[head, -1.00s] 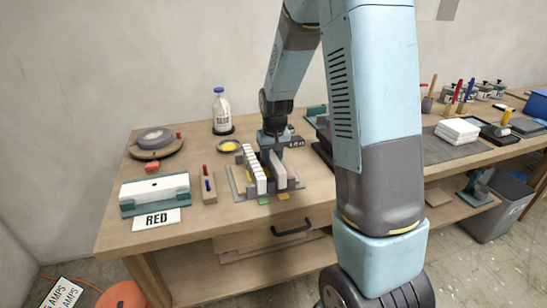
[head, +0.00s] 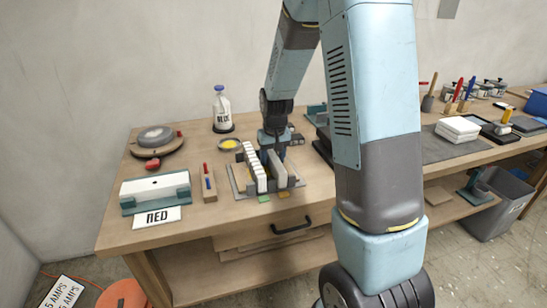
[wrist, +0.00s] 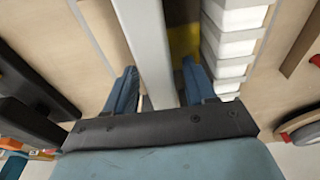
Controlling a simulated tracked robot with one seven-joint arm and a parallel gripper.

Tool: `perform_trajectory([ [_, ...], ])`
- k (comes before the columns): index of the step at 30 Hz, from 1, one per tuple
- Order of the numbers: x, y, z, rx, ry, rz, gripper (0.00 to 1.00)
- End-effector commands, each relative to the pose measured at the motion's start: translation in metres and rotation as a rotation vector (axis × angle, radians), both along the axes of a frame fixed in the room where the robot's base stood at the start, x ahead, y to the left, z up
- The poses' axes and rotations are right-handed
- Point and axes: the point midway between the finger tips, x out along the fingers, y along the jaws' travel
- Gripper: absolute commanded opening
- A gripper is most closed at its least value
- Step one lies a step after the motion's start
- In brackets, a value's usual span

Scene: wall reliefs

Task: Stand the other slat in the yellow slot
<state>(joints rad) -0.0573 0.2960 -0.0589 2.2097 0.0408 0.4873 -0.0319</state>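My gripper (head: 272,150) is low over the rack (head: 238,184) on the workbench. A pale grey slat (head: 279,170) stands upright at the right side of the rack. In the wrist view this slat (wrist: 148,45) lies between my two blue fingers (wrist: 160,78). A yellow strip (wrist: 184,42) shows right of the slat, beside a row of white slats (wrist: 230,45). A yellow tag (head: 284,194) marks the rack's front edge. The slat's lower edge is hidden.
A green tag (head: 264,199) is left of the yellow one. A red and blue marker holder (head: 209,184), a white block in a teal holder (head: 155,188), a bottle (head: 222,110) and a round turntable (head: 155,141) stand left.

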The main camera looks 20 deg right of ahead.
Motion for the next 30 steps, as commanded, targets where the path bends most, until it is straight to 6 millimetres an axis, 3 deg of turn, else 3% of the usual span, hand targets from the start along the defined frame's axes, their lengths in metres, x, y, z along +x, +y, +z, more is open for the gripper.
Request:
perform_trajectory([
  [3, 0.000, 0.000, 0.000, 0.000, 0.000, 0.000, 0.64],
  [14, -0.001, 0.000, 0.008, 0.000, -0.002, 0.000, 0.64],
  [30, -0.014, 0.000, 0.102, 0.000, -0.003, 0.000, 0.64],
])
